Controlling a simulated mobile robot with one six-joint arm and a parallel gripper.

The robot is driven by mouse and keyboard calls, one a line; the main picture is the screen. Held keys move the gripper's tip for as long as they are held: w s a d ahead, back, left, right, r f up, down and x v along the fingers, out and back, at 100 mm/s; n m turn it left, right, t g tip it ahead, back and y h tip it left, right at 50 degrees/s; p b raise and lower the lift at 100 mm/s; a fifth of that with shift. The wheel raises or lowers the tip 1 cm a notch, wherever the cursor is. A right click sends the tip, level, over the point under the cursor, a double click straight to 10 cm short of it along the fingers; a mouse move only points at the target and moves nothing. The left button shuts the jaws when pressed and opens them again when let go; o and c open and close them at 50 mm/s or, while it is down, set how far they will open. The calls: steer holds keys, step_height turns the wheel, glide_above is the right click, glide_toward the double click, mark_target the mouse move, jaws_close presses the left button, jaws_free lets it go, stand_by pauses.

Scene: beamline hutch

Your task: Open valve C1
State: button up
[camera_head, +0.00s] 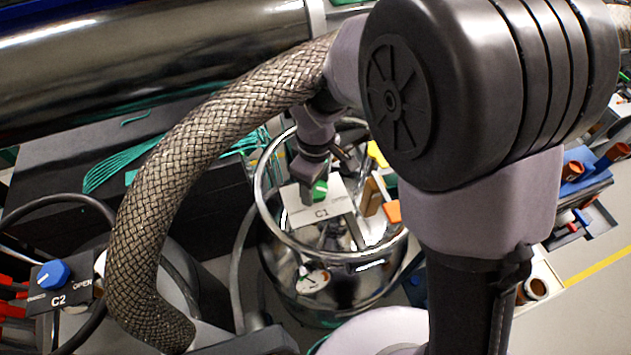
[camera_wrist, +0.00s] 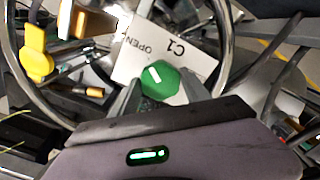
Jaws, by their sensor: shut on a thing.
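Valve C1 is a green knob (camera_wrist: 160,81) with a white pointer line, on a white plate (camera_wrist: 197,58) marked "C1" and "OPEN". In the head view the green knob (camera_head: 320,188) and its plate (camera_head: 318,212) stand inside the metal ring of a shiny round vessel. My gripper (camera_wrist: 165,97) is shut on the green knob, with one finger on each side of it. In the head view my gripper (camera_head: 307,187) reaches down to the knob from above and partly covers it. The pointer line on the knob runs at a slant in the wrist view.
The shiny vessel (camera_head: 285,262) has a raised metal rim close around my gripper. A yellow handle (camera_wrist: 38,55) is at the wrist view's upper left. A blue knob (camera_head: 53,274) on a black plate marked "C2" is at the left. A thick braided hose (camera_head: 190,165) arches across the head view.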

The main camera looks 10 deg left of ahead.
mark_target(316, 188)
steer(key=shift+w+n, duration=0.1)
steer(key=shift+n, duration=0.2)
stand_by(0.4)
steer(key=o, duration=1.4)
step_height(316, 188, up, 18)
steer(key=p, duration=0.2)
steer(key=shift+f+p, duration=0.25)
steer(key=shift+p, duration=0.1)
